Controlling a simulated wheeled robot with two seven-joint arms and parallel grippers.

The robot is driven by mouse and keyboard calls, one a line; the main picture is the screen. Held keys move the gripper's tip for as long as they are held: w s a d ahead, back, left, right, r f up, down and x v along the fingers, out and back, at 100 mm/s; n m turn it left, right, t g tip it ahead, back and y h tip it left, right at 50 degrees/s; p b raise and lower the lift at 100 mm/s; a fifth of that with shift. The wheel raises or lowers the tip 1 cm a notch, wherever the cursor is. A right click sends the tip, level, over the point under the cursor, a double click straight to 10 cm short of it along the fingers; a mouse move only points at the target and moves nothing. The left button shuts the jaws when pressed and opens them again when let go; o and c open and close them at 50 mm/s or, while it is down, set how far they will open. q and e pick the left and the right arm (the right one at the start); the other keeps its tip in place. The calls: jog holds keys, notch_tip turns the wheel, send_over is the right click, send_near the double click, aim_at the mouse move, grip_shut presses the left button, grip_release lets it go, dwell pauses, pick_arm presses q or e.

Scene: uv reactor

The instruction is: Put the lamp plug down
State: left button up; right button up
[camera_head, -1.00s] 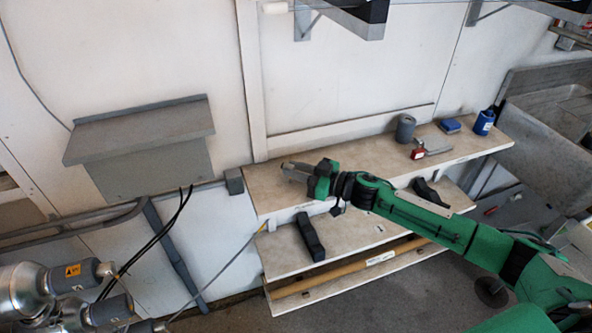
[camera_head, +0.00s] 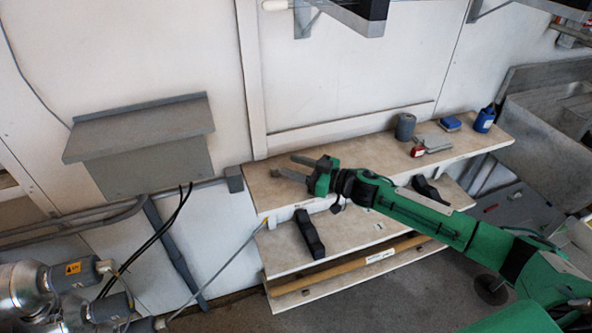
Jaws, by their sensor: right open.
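My right gripper (camera_head: 286,167) is open above the left end of the top shelf (camera_head: 350,158). Its two grey fingers are spread, with nothing clearly visible between them. I cannot clearly make out the lamp plug; it is too small or hidden near the fingers. A thin grey cable (camera_head: 215,275) runs up from the metal lamp housings (camera_head: 35,295) at lower left to the shelf's front-left edge, where it has a small yellowish spot. My left gripper is not in view.
A grey cup (camera_head: 405,127), a red and grey tool (camera_head: 430,145), a blue block (camera_head: 450,123) and a blue bottle (camera_head: 484,119) stand toward the shelf's right end. A black object (camera_head: 309,234) lies on the shelf below. A grey sink (camera_head: 560,115) is at right.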

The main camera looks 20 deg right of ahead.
jog(key=v, duration=0.3)
jog(key=shift+s+d+f, duration=0.2)
jog(key=b+v, duration=0.1)
jog(key=v, duration=0.5)
jog(key=shift+s+d, duration=0.3)
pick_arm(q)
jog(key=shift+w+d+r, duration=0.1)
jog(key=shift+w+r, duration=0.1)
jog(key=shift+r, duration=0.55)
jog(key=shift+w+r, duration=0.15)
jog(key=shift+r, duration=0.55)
pick_arm(e)
jog(key=shift+v, duration=0.75)
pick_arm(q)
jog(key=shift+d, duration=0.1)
pick_arm(e)
jog(key=shift+r, duration=0.15)
